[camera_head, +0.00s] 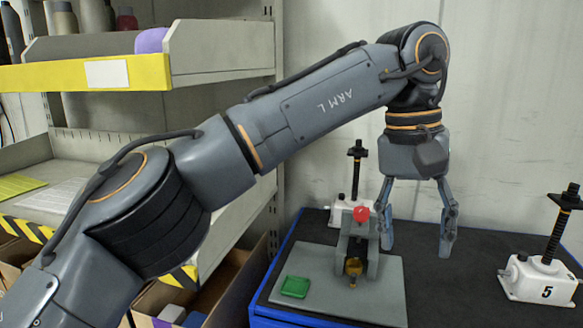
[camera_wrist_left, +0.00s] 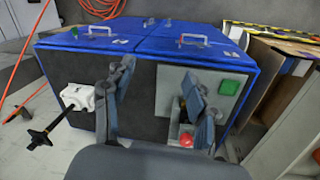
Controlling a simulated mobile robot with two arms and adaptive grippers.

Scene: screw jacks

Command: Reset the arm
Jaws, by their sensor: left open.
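My left gripper (camera_head: 417,240) points down over the dark table top, its fingers spread with nothing between them. In the head view, its left finger is right beside the grey fixture (camera_head: 357,246) with the red knob (camera_head: 361,213); I cannot tell whether they touch. The open fingers also show in the left wrist view (camera_wrist_left: 160,82), one partly covering the fixture, whose red knob (camera_wrist_left: 186,140) shows below it. A white screw jack marked 5 (camera_head: 545,278) stands to the right, apart from the gripper. Another screw jack (camera_head: 347,205) stands behind the fixture. My right gripper is not in view.
The fixture stands on a grey plate (camera_head: 386,299) with a green block (camera_head: 295,287) at its left. A shelf unit (camera_head: 226,50) with a yellow edge stands at the left, behind my left arm. A pale wall is behind the table. The table between gripper and jack 5 is clear.

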